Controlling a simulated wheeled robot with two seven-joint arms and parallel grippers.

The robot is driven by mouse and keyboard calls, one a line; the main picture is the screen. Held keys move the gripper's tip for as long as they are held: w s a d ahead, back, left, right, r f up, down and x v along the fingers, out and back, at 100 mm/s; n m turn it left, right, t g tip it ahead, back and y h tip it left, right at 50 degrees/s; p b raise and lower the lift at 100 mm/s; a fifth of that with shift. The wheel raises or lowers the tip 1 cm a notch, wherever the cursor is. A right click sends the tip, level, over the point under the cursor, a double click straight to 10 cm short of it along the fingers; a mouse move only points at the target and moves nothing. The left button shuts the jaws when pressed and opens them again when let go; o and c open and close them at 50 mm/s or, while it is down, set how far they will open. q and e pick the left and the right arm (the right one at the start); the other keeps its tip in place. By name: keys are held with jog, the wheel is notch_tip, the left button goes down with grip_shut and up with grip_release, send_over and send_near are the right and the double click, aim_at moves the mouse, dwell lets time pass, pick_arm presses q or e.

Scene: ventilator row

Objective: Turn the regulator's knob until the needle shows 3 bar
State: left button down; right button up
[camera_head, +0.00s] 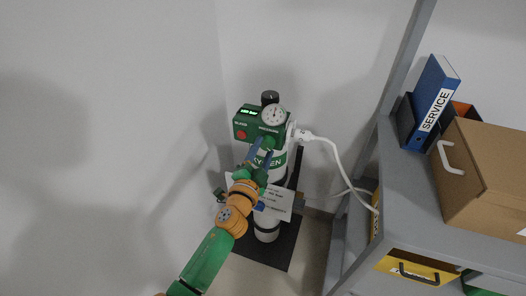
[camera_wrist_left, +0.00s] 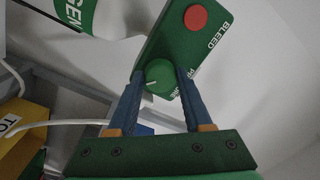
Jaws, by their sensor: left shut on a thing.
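The regulator (camera_head: 246,126) is a green box with a lit display, on top of a white and green oxygen cylinder (camera_head: 266,226). A round white gauge (camera_head: 273,115) faces up beside the display; its needle is too small to read. In the left wrist view the green knob (camera_wrist_left: 158,75) with a white mark sits between the two blue fingers. My left gripper (camera_wrist_left: 154,92) is shut on this knob; it also shows in the head view (camera_head: 262,158), below the regulator. A red button (camera_wrist_left: 196,18) is on the regulator's face. My right gripper is not in view.
A white hose (camera_head: 334,152) runs from the regulator's right side toward the grey shelf (camera_head: 400,215). The shelf at right holds a blue SERVICE binder (camera_head: 436,100), a cardboard box (camera_head: 490,180) and a yellow drawer (camera_head: 415,268). A bare wall is at left.

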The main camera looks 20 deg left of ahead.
pick_arm(q)
jog(key=shift+m, duration=0.3)
jog(key=shift+c, duration=1.6)
grip_release()
jog(key=s, duration=0.7)
jog(key=shift+f, duration=0.15)
